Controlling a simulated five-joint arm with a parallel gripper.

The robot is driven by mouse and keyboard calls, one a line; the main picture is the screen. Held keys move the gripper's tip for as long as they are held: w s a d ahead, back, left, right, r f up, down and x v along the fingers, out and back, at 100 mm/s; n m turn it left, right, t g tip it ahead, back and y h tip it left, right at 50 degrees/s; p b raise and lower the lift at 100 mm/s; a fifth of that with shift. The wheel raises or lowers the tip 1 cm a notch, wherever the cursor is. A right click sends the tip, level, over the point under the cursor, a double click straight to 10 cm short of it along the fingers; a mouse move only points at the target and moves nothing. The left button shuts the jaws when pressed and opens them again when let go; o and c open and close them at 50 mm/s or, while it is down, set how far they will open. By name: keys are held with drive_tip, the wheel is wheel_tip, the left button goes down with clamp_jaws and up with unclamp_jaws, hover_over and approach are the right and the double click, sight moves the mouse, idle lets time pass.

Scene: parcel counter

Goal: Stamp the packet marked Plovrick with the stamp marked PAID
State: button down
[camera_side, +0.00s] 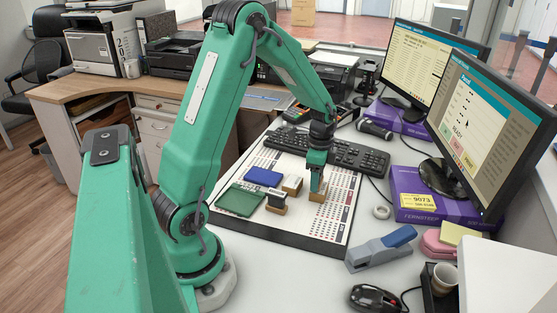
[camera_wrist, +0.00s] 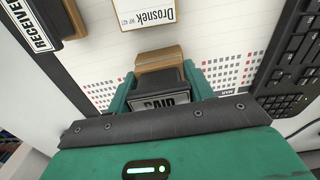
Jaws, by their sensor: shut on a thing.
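My gripper (camera_side: 318,172) is over the printed white board, shut on a dark stamp with a wooden part (camera_wrist: 160,88). The stamp's white label (camera_wrist: 158,104) is partly covered by my gripper, so I cannot read it for certain. In the side view a wooden block (camera_side: 317,196) shows at the fingertips, at or just above the board; a gap is hard to tell. In the wrist view a packet marked Drosnek (camera_wrist: 145,14) lies just beyond the stamp. I cannot make out a packet marked Plovrick.
A stamp marked RECEIVED (camera_wrist: 28,25) stands close by. Blue (camera_side: 263,177) and green (camera_side: 241,200) pads lie on the board (camera_side: 305,236). A keyboard (camera_side: 350,155) borders it behind.

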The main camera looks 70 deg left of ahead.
drive_tip(key=shift+f, duration=0.3)
idle(0.7)
drive_tip(key=shift+r, duration=3.05)
